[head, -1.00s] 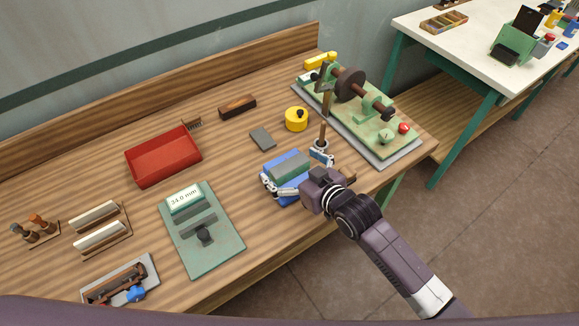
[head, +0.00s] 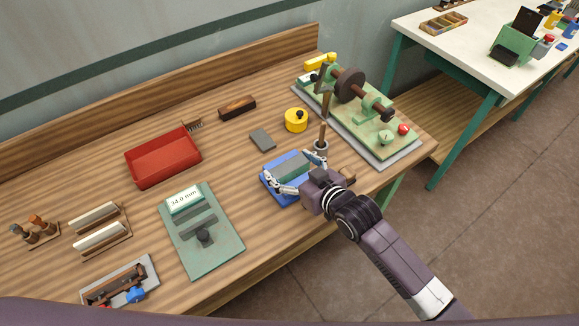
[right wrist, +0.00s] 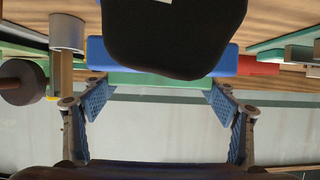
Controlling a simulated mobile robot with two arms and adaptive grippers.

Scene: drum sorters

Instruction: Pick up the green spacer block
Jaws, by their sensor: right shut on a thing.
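The green spacer block (head: 291,166) lies in the blue tray (head: 268,185) near the bench's front edge. My right gripper (head: 292,172) is shut on the block, one finger at each end. In the right wrist view the gripper (right wrist: 159,96) has its blue-padded fingers at the two ends of the green block (right wrist: 150,81), with the blue tray (right wrist: 97,52) behind it. A dark rounded part hides the middle of that view. I cannot tell any gap between block and tray. My left gripper is not in view.
A machine on a green base (head: 375,125) stands close on the right, with an upright tool in a grey cup (head: 321,147) beside my gripper. A yellow round part (head: 296,119), grey plate (head: 262,139), red bin (head: 163,157) and green gauge plate (head: 215,250) lie around.

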